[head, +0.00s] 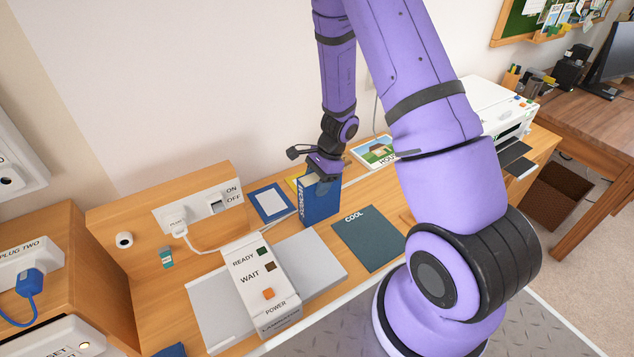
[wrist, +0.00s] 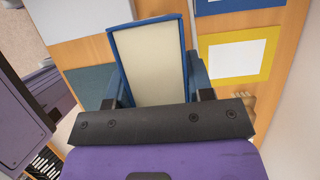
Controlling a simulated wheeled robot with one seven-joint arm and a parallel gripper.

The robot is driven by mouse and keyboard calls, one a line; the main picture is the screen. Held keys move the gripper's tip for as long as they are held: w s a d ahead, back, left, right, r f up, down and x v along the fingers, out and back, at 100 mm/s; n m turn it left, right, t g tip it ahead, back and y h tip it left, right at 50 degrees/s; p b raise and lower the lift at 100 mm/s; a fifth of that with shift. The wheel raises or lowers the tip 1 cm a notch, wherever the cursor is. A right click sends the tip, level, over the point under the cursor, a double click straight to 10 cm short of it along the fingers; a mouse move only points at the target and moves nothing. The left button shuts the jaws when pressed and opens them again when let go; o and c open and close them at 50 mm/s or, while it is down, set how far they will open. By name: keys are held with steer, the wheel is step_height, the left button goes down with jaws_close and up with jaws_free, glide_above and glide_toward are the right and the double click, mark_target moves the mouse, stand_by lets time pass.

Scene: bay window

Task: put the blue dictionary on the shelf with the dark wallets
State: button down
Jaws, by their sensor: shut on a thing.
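The blue dictionary (head: 318,207) is upright at the back middle of the wooden desk, with white lettering on its spine. My gripper (head: 323,172) is above it and shut on its upper part. In the wrist view the dictionary (wrist: 149,65) shows its cream page edges and blue covers, with the fingers of my gripper (wrist: 156,97) on either side. I cannot tell whether its bottom touches the desk. No shelf with dark wallets can be made out in either view.
A dark teal folder marked COOL (head: 367,238) lies right of the dictionary. A white laminator (head: 262,287) with a grey sheet stands in front left. A blue-framed card (head: 271,203), a picture card (head: 374,151) and a printer (head: 490,108) are nearby. A white cable (head: 240,243) crosses the desk.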

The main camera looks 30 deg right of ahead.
steer(key=c, duration=0.5)
jaws_free()
steer(key=v, duration=1.2)
steer(key=shift+r, duration=0.1)
steer(key=s+a+r+n+t, duration=0.1)
steer(key=s+a+r+n, duration=0.25)
steer(key=r, duration=0.55)
steer(key=s+a+r+n, duration=0.3)
steer(key=r+n, duration=0.2)
steer(key=r, duration=0.4)
steer(key=s+a+r+n+t+h, duration=0.2)
steer(key=s+r+n+t+h, duration=0.2)
steer(key=s+r+n, duration=0.5)
steer(key=s+r, duration=0.2)
steer(key=s, duration=0.4)
steer(key=shift+s+a, duration=0.15)
steer(key=shift+a, duration=0.25)
steer(key=shift+o, duration=0.4)
steer(key=shift+s+r+n, duration=0.25)
steer(key=shift+s+r, duration=0.05)
steer(key=shift+s, duration=0.25)
